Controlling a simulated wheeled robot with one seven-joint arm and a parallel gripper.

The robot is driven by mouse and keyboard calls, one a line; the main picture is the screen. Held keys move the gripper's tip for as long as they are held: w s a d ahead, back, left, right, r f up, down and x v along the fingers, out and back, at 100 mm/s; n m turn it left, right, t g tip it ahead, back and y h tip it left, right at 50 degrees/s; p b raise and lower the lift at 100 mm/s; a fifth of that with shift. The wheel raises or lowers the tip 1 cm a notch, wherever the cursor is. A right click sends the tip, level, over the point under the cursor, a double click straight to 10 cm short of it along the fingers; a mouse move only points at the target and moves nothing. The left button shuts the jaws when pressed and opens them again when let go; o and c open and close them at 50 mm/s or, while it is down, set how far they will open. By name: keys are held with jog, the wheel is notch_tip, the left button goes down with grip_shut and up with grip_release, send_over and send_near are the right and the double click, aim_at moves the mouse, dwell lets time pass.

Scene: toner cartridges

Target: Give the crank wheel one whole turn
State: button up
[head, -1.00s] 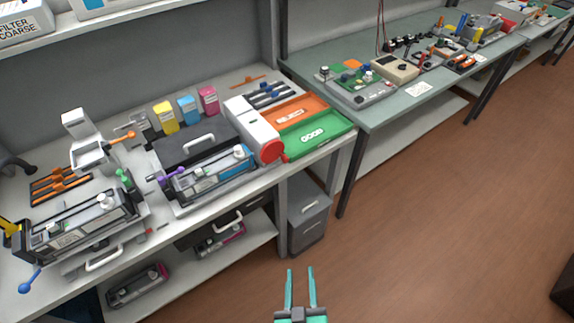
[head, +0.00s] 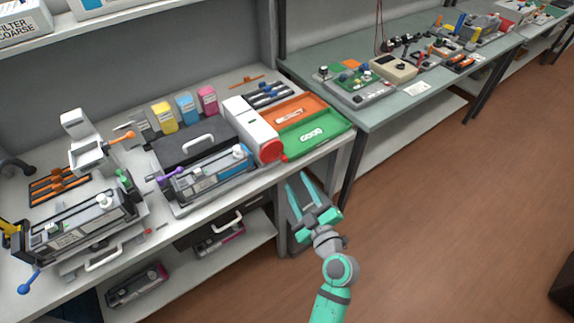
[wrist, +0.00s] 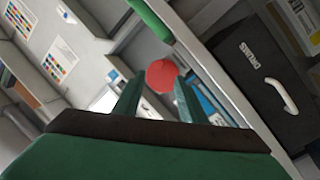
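The red crank wheel (head: 270,151) is on the front end of a white box (head: 248,125) near the bench's front edge. A small red knob sticks out at its right side. My gripper (head: 298,178) is open and empty, in front of the bench edge, below and right of the wheel and apart from it. In the wrist view the wheel (wrist: 161,73) shows as a red disc beyond and between the fingertips (wrist: 157,88).
A green tray (head: 335,126) and an orange tray (head: 290,108) lie right of the white box. A printer unit with a cartridge (head: 215,172) stands to its left. A dark drawer unit (wrist: 250,60) is under the bench.

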aim_at(275, 155)
jog(key=x, duration=0.9)
jog(key=shift+w, duration=0.25)
jog(key=shift+d, duration=0.1)
jog(key=c, duration=0.7)
jog(key=shift+s+a, duration=0.1)
jog(key=shift+a, duration=0.15)
grip_shut()
